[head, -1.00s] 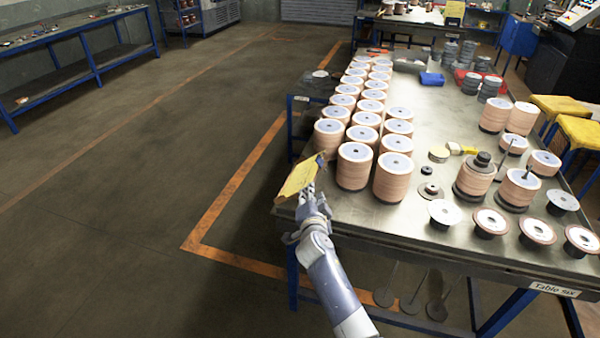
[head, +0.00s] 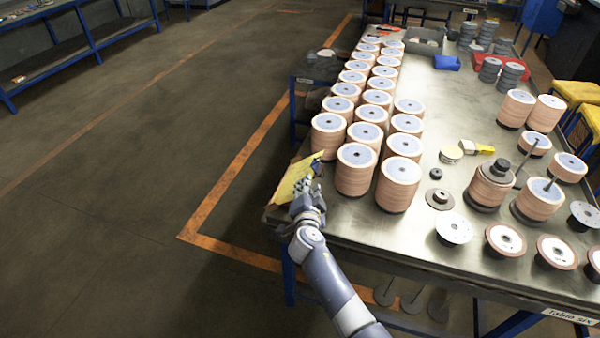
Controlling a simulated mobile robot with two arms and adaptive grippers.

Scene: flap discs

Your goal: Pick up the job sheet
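The job sheet looks to be the yellow sheet (head: 288,184) at the near left corner of the table, beside the front disc stacks. It looks slanted, and its far corner overlaps the base of a stack. I cannot tell whether it rests on the table or is lifted. My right gripper (head: 309,184) is at the sheet's right edge, with its fingers over or against it. The fingers are small and partly hidden by the wrist, so their grip is unclear. My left gripper is out of view.
Rows of tall flap disc stacks (head: 354,170) stand close to the right of the gripper. Open floor (head: 110,220) lies left of the table.

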